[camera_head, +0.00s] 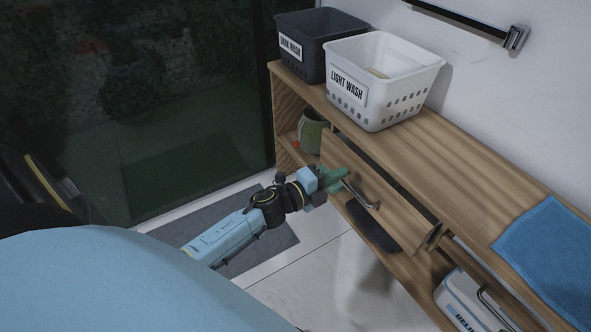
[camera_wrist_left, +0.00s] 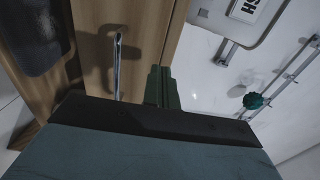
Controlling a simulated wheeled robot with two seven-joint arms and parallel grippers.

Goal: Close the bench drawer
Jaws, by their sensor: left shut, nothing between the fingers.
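The wooden bench drawer (camera_head: 398,211) stands partly pulled out, with a dark gap between its front and the bench top. Its metal bar handle (camera_head: 360,194) is on the front face; the handle also shows in the left wrist view (camera_wrist_left: 118,66). My left gripper (camera_head: 338,179), with green fingers, is shut and empty at the drawer front, beside the handle. In the left wrist view the closed fingers (camera_wrist_left: 161,88) point at the wood near the front's edge. I cannot tell whether they touch it. My right gripper is in neither view.
The wooden bench (camera_head: 465,172) carries a dark basket (camera_head: 315,30), a white basket (camera_head: 385,75) and a blue towel (camera_head: 552,250). A green container (camera_head: 312,133) and a white box (camera_head: 470,300) sit on the lower shelf. A grey mat (camera_head: 240,238) lies on the floor.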

